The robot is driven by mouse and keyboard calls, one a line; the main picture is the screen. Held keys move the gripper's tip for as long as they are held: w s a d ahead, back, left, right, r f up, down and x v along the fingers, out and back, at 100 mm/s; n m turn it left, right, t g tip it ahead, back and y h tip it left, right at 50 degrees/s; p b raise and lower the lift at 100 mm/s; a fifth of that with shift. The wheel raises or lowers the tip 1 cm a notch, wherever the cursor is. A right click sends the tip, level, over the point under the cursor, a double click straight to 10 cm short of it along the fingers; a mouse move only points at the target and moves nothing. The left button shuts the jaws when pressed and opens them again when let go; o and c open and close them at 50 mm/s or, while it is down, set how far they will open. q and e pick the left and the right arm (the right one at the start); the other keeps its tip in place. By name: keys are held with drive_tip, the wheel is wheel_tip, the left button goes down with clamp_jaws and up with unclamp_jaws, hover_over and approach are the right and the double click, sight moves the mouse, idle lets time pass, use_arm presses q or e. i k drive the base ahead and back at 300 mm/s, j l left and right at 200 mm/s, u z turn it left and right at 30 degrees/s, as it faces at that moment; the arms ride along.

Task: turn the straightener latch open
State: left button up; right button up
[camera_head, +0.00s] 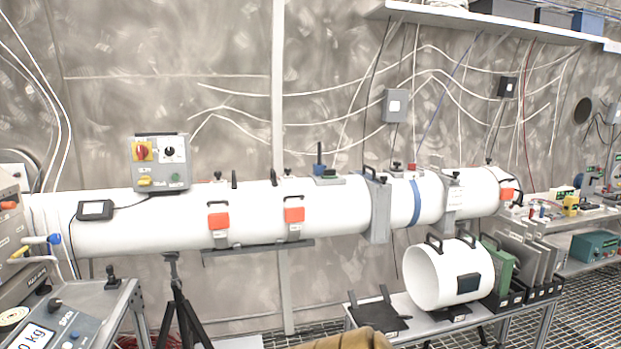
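A long white tunnel tube runs across the view. Two orange latches sit on its front side on grey brackets: a left one (218,221) and a right one (294,215). A third, smaller orange latch (507,193) is near the tube's far right end. I cannot tell which one is the straightener latch, as labels are too small to read. Whether each latch is turned open or closed is also unclear. Neither of my grippers is in view.
A grey control box (160,163) stands on the tube. A tripod (174,290) stands in front of it. A loose white tube section (440,274) lies on a low bench at right, beside upright panels (528,252). A grey cart (95,300) is at lower left. A brown shape (345,340) shows at the bottom edge.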

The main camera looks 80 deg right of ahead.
sight(383, 180)
drive_tip(key=z, duration=3.2)
drive_tip(key=i+z, duration=0.25)
drive_tip(key=z, duration=0.15)
drive_tip(key=i+j+z, duration=0.2)
drive_tip(key=z, duration=0.2)
